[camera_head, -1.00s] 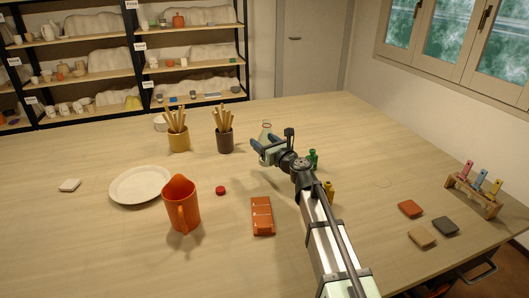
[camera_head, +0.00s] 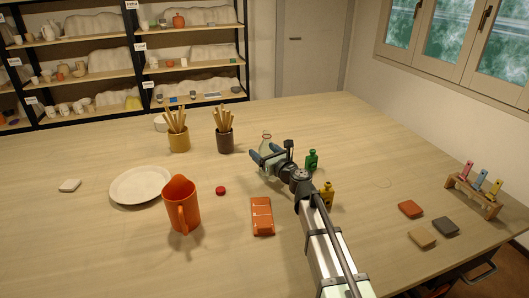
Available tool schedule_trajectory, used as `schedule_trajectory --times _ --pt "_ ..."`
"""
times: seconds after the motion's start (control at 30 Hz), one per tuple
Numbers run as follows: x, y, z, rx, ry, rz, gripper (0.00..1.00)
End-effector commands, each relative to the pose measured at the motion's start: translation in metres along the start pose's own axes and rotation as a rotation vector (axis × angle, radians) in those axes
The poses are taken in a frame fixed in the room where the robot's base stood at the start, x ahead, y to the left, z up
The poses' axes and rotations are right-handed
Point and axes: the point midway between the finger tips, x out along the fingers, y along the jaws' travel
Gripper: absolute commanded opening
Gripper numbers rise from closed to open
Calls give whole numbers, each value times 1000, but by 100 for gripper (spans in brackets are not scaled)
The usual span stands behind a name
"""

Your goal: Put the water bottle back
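The water bottle, a clear pale-green glass bottle (camera_head: 266,142), stands upright on the table behind my gripper, right of the dark brush pot. My gripper (camera_head: 267,157) is low at the bottle with its fingers spread apart, and the bottle's neck shows above and between them. The gripper hides the bottle's lower part, and I cannot tell whether the fingers touch the glass. A faint thin ring (camera_head: 381,183) is marked on the bare table to the right.
A green bottle (camera_head: 312,160) and a yellow bottle (camera_head: 327,194) stand close right of my arm. Brush pots (camera_head: 225,143), an orange jug (camera_head: 183,207), an orange block (camera_head: 262,216) and a red cap (camera_head: 220,190) are left. The table around the ring is clear.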

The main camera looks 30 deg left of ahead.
Motion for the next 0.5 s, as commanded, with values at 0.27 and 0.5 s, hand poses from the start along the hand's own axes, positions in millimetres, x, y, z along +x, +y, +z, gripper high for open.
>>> schedule_trajectory --times 0.27,0.5 --pt "0 0 0 0 0 0 92" --pt "0 0 4 0 -1 0 92"
